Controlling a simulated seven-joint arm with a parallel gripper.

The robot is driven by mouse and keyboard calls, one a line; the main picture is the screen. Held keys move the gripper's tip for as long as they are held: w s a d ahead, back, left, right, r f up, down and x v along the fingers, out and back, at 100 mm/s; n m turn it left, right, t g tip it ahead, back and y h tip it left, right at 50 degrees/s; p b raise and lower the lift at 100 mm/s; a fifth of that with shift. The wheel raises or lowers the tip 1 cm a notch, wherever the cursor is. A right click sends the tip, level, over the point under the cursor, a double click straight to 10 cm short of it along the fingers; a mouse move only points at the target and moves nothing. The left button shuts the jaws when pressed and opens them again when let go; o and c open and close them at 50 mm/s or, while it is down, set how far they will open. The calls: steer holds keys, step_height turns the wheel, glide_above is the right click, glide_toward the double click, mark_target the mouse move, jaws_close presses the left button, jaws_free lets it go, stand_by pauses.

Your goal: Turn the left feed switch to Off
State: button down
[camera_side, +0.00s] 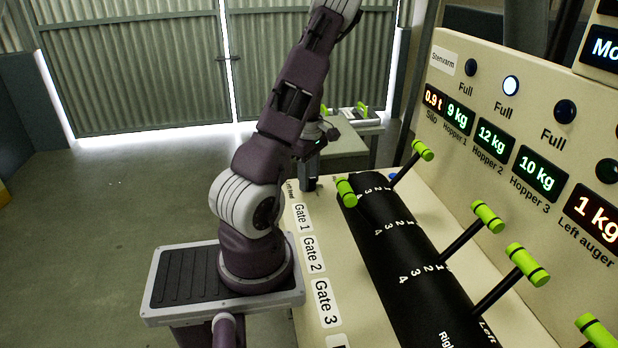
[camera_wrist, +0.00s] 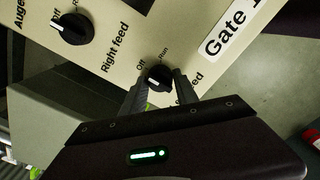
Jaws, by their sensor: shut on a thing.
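The left feed switch (camera_wrist: 158,76) is a small black knob with a white mark, low in the middle of the wrist view. "Off" and "Run" are printed beside it; its own label is partly covered, with only the end of "feed" showing. My gripper (camera_wrist: 163,82) has one finger on each side of the knob and is shut on it. The white mark lies on the knob's left side; I cannot tell exactly which word it points to.
A similar knob, the right feed switch (camera_wrist: 71,29), sits at upper left in the wrist view. The Gate 1 label (camera_side: 303,218) is close by. The black drum (camera_side: 395,240) with green-tipped levers (camera_side: 422,150) stands right of my gripper. Open floor lies left.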

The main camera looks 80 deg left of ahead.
steer(key=c, duration=0.9)
jaws_free()
steer(key=shift+c, duration=0.2)
step_height(320, 180, up, 7)
steer(key=shift+r, duration=0.1)
